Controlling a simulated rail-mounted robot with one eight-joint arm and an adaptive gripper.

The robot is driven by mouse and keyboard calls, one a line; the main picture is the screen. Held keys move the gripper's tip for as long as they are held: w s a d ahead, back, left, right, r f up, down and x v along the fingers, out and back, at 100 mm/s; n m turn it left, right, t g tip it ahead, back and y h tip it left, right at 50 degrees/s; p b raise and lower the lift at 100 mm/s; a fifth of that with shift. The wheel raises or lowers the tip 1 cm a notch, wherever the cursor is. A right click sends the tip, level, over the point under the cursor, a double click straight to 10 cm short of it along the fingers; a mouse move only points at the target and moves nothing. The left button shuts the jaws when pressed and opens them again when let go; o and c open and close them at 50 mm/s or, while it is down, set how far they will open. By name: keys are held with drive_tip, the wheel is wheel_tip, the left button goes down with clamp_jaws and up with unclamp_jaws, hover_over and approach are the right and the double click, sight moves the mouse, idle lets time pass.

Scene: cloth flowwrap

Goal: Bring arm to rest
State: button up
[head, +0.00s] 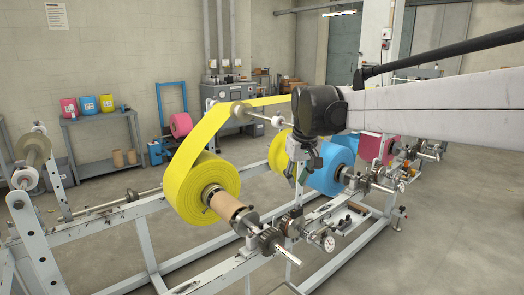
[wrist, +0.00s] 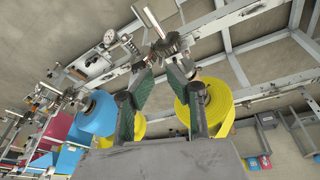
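My gripper (head: 300,178) hangs below the dark wrist at the end of my arm, in front of the blue roll in the head view.
A white metal frame (head: 150,255) carries the rolls, shafts and hand wheels below my arm. A pink roll (head: 370,147) sits farther right. A shelf (head: 95,128) with coloured containers stands by the left wall. Open floor (head: 470,240) lies at the right.

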drive_tip(key=s+d+f+m+t+p, duration=0.1)
drive_tip(key=s+d+f, duration=0.1)
drive_tip(key=s, duration=0.9)
drive_tip(key=s+d+f+m+t, duration=0.1)
drive_tip(key=s+d, duration=0.3)
drive_tip(key=s, duration=0.7)
drive_tip(key=s+d+f+m+t+p, duration=0.1)
drive_tip(key=s+d+f+t, duration=0.1)
drive_tip(key=s, duration=0.8)
drive_tip(key=shift+s+d+f+m+h+p, duration=0.35)
drive_tip(key=shift+d+f, duration=0.3)
drive_tip(key=shift+d, duration=0.4)
drive_tip(key=shift+o, duration=0.5)
